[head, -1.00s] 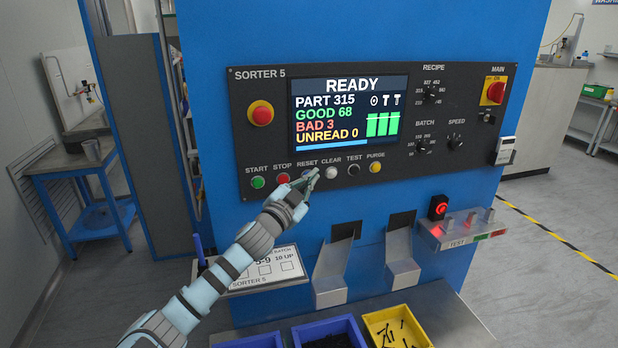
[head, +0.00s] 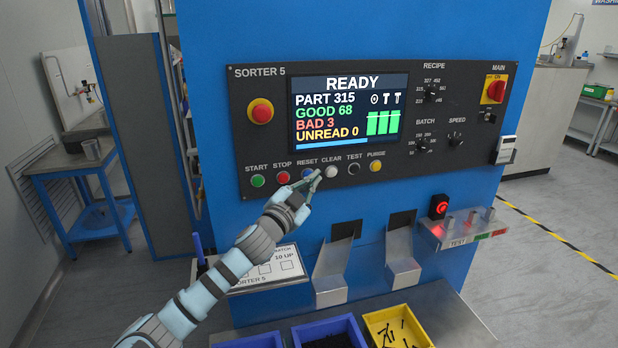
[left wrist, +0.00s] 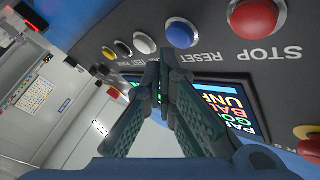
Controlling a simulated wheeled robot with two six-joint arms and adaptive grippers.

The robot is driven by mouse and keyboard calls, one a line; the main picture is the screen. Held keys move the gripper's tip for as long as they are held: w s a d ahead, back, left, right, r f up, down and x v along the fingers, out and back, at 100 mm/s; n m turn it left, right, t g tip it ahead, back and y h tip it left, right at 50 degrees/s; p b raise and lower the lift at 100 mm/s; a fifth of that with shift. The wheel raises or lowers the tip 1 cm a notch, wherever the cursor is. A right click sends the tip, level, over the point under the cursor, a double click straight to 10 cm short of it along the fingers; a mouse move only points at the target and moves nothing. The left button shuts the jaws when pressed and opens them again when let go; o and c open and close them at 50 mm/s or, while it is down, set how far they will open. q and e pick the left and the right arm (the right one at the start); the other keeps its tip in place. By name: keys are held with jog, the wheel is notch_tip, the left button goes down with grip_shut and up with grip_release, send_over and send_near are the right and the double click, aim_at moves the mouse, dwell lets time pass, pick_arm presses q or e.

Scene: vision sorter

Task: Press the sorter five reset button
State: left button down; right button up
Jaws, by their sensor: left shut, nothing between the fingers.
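The blue RESET button (head: 307,174) sits on the dark control panel (head: 245,120) of Sorter 5, between the red STOP button (head: 282,177) and the white CLEAR button (head: 331,172). In the left wrist view, upside down, the blue button (left wrist: 181,33) shows whole just beyond the fingertips, with its label beside it. My left gripper (head: 316,178) is shut and empty, its tips in front of the panel by RESET and CLEAR. In the left wrist view the gripper (left wrist: 160,62) appears apart from the blue button, though the exact gap is hard to judge. My right gripper is out of view.
The screen (head: 350,112) reads READY. Green START (head: 258,181), black TEST (head: 353,169) and yellow PURGE (head: 376,167) buttons share the row. A red mushroom button (head: 260,111) is above. Metal chutes (head: 331,272) and part bins (head: 396,325) lie below.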

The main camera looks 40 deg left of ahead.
pick_arm(q)
jog(key=s+d, duration=0.1)
jog(key=d, duration=0.1)
jog(key=s+d, duration=0.2)
dwell(0.4)
dwell(0.6)
